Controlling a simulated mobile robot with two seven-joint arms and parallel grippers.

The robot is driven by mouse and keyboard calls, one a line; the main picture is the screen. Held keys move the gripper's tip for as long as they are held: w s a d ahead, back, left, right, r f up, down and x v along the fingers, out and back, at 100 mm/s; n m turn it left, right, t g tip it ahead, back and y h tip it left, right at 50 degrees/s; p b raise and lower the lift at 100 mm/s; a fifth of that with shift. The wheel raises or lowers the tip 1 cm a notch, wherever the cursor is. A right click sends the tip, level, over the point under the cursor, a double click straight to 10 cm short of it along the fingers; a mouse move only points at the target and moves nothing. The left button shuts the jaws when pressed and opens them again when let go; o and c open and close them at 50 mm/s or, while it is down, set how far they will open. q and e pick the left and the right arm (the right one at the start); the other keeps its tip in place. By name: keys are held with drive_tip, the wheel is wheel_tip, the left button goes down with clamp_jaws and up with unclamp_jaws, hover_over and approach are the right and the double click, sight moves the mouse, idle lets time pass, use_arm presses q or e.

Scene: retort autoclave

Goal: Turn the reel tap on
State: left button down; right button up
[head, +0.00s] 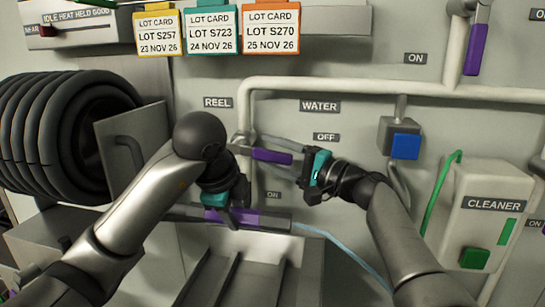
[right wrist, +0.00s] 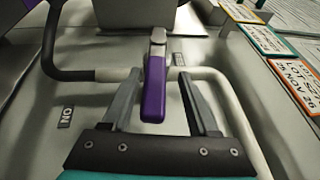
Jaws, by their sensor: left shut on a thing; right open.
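The reel tap's purple lever (head: 272,156) sits on a white pipe below the REEL sign (head: 217,102). It lies nearly level, pointing right, with the OFF label (head: 326,137) to its upper right and the ON label (head: 272,195) below. My right gripper (head: 277,160) is open around the lever; in the right wrist view its fingers (right wrist: 157,92) stand on either side of the purple lever (right wrist: 154,90), with visible gaps. My left gripper (head: 230,213) is shut on the purple grip (head: 248,218) of a grey bar-shaped tool, partly hiding it.
A black hose reel (head: 60,125) and an open grey door (head: 135,145) stand at the left. A CLEANER box (head: 490,210), a blue-fronted box (head: 405,146) and a green hose are on the right. Lot cards (head: 270,30) hang above. A pale blue hose runs lower right.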

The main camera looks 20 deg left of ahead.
wheel_tip(320, 180, up, 10)
drive_tip(key=shift+r, duration=0.1)
drive_tip(key=shift+m+h, duration=0.3)
drive_tip(key=shift+m, duration=0.1)
drive_tip(key=f, duration=0.6)
drive_tip(key=shift+w+a, duration=0.1)
drive_tip(key=shift+w, duration=0.1)
drive_tip(key=shift+d+f, duration=0.1)
drive_tip(key=shift+d, duration=0.3)
drive_tip(key=s+d, duration=0.2)
drive_tip(key=d, duration=1.1)
drive_tip(key=shift+s+f, duration=0.15)
drive_tip(key=shift+f, duration=0.15)
